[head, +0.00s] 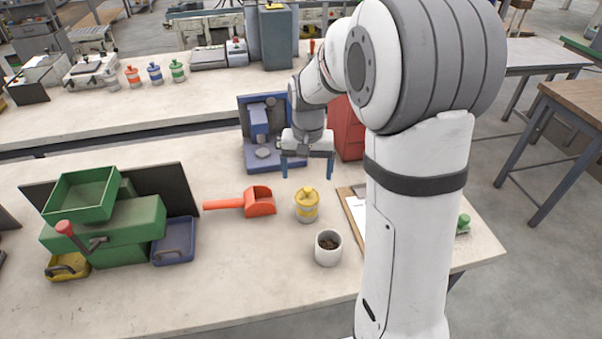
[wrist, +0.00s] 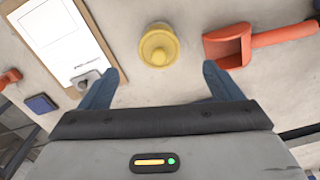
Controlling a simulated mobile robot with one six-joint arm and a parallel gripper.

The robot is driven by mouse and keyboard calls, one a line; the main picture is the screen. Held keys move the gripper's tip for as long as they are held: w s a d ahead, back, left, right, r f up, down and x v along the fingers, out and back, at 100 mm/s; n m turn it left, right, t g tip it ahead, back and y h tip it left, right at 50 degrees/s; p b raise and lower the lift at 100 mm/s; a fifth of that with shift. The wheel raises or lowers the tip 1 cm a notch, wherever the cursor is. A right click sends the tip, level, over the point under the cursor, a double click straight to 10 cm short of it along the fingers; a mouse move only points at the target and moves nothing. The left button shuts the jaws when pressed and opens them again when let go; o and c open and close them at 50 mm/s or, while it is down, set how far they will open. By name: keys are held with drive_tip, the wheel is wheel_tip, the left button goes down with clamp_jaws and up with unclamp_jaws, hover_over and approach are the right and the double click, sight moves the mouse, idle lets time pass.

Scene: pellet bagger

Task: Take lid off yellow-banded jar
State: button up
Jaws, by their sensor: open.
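The yellow-banded jar (head: 306,208) stands upright on the bench with its yellow knobbed lid (head: 307,193) on it. In the wrist view the lid (wrist: 158,46) is seen from above, beyond the fingertips and roughly midway between them. My gripper (head: 307,170) hangs pointing down behind the jar in the head view, clear of it. Its blue fingers are spread wide with nothing between them; they also show in the wrist view (wrist: 160,80).
A red scoop (head: 258,202) lies left of the jar. A white cup with dark contents (head: 328,248) stands in front. A clipboard (head: 350,200) lies to the right, partly hidden by my arm. A blue machine (head: 258,135) and a green one (head: 125,235) stand on the bench.

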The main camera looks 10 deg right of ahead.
sight(308, 189)
drive_tip(key=shift+w+f, duration=0.25)
drive_tip(key=shift+w, duration=0.05)
wheel_tip(308, 189, down, 7)
drive_tip(key=shift+d+f+p, duration=0.1)
drive_tip(key=shift+d+p, duration=0.05)
drive_tip(key=shift+p, duration=0.6)
drive_tip(key=shift+s, duration=0.1)
drive_tip(key=c, duration=1)
